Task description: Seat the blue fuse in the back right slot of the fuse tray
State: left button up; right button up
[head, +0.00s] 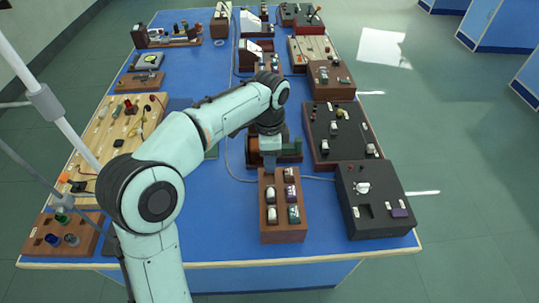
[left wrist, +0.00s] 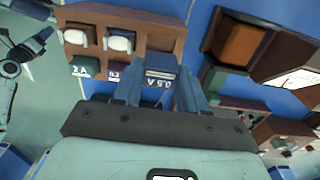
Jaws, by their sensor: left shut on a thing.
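The fuse tray (head: 282,231) is a brown block near the front of the bench, with fuses in two columns. Its left column holds two white fuses (head: 271,214); its right column shows a green fuse (head: 293,214) and a purple one (head: 291,193). My left gripper (head: 269,164) points down at the tray's back end. I cannot tell whether the fuse touches the tray. My right gripper is not in view.
A dark box (head: 375,221) with a white knob stands right of the tray, and a dark panel (head: 322,150) lies behind it. A brown holder (head: 289,158) is just behind the tray. A wooden board (head: 108,143) lies at left.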

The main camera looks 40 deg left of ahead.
pick_arm(q)
jog(key=shift+f+b, duration=0.75)
jog(key=shift+f, duration=0.2)
jog(key=shift+f+b, duration=0.95)
jog(key=shift+f, duration=0.05)
jog(key=shift+f+b, duration=0.6)
jog(key=shift+f, duration=0.5)
jog(key=o, duration=1.1)
notch_tip(320, 180, up, 14)
jog(key=p, duration=0.4)
jog(key=shift+f, duration=0.25)
